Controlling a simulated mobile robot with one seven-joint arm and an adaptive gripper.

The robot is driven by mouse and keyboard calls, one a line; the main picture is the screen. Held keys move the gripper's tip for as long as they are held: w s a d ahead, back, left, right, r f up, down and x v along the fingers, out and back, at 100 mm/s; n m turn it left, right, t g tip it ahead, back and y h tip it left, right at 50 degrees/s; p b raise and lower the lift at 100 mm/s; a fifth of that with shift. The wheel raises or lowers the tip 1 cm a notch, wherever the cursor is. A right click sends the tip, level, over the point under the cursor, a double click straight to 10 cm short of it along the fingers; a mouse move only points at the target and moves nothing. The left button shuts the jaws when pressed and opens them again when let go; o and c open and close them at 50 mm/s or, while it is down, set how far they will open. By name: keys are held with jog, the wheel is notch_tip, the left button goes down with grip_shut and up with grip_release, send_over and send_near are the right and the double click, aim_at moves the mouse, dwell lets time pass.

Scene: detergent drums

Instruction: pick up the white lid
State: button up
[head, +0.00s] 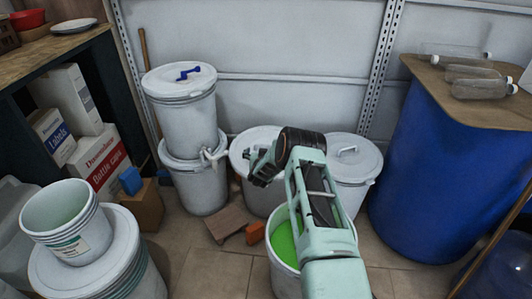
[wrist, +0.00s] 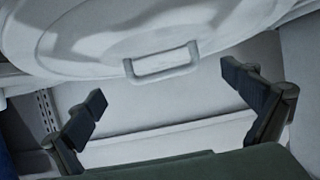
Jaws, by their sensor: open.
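A round white lid (head: 352,158) with a raised handle closes the drum right of my forearm in the head view. Another white lid (head: 246,138) tops the middle drum and is partly hidden by my gripper (head: 252,160). In the wrist view a white lid (wrist: 90,45) with a pale loop handle (wrist: 162,64) fills the top of the picture. I cannot tell which of the two drums it belongs to. My gripper (wrist: 165,88) is open and empty, with its fingers spread apart and the handle showing between and beyond them.
An open bucket of green liquid (head: 284,243) is below my arm. A large blue drum (head: 430,170) bears bottles at right. A brick (head: 255,233) lies on the floor. The wall is close behind.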

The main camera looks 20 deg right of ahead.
jog(key=b+x, duration=0.2)
jog(key=x, duration=0.1)
jog(key=shift+a+f, duration=0.1)
jog(key=shift+f, duration=0.05)
jog(key=shift+b+x, duration=0.3)
jog(key=shift+x, duration=0.7)
jog(key=shift+c, duration=0.3)
jog(key=shift+r, duration=0.2)
jog(key=c, duration=1.3)
jog(key=shift+c, duration=0.2)
